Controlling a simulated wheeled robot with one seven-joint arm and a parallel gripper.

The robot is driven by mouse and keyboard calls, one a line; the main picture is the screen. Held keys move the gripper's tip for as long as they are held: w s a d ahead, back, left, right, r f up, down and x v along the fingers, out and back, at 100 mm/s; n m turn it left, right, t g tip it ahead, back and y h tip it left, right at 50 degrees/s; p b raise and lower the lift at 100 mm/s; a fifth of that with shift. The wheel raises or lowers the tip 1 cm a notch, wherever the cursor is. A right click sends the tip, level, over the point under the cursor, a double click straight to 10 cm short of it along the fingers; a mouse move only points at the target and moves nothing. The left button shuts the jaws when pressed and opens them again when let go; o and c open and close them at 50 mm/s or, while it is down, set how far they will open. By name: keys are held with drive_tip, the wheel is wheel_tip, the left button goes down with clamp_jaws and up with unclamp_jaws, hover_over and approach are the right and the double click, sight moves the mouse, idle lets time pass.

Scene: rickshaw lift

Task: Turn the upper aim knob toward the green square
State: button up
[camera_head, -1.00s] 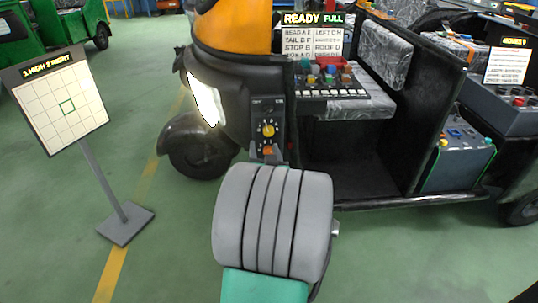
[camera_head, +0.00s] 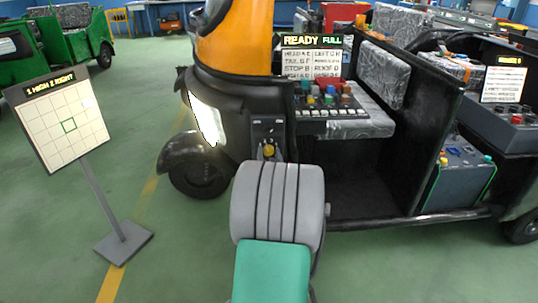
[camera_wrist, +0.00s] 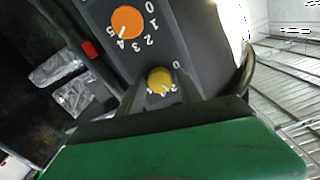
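The upper aim knob is yellow (camera_head: 268,151), on the dark panel (camera_head: 267,132) at the vehicle's front. In the wrist view the yellow knob (camera_wrist: 160,79) sits between the two fingers of my gripper (camera_wrist: 162,90), with small gaps seeming to show at its sides. My gripper is open. An orange knob (camera_wrist: 127,22) with a number scale also shows there; my arm hides it in the head view. The green square (camera_head: 69,125) is outlined on a white grid board (camera_head: 45,138) at the left. A faint pale patch shows on the board up and right of the square.
The black and orange vehicle (camera_head: 237,110) fills the middle. Its lit headlamp (camera_head: 207,120) is left of the panel, and a console with coloured buttons (camera_head: 325,97) is right of it. The board's stand has a flat base (camera_head: 124,243). Green floor is open at the front.

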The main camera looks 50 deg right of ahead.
clamp_jaws()
drive_tip(key=shift+f+b, duration=0.15)
drive_tip(key=shift+b, duration=0.35)
drive_tip(key=shift+n+b, duration=0.7)
drive_tip(key=shift+b, duration=0.15)
drive_tip(key=n+b, duration=0.3)
drive_tip(key=b, duration=0.1)
drive_tip(key=shift+f, duration=0.15)
drive_tip(key=n+b, duration=0.2)
drive_tip(key=b, duration=0.1)
drive_tip(key=shift+n, duration=0.3)
drive_tip(key=shift+r+n+b, duration=0.2)
drive_tip(key=shift+n+b, duration=0.1)
drive_tip(key=shift+r, duration=0.1)
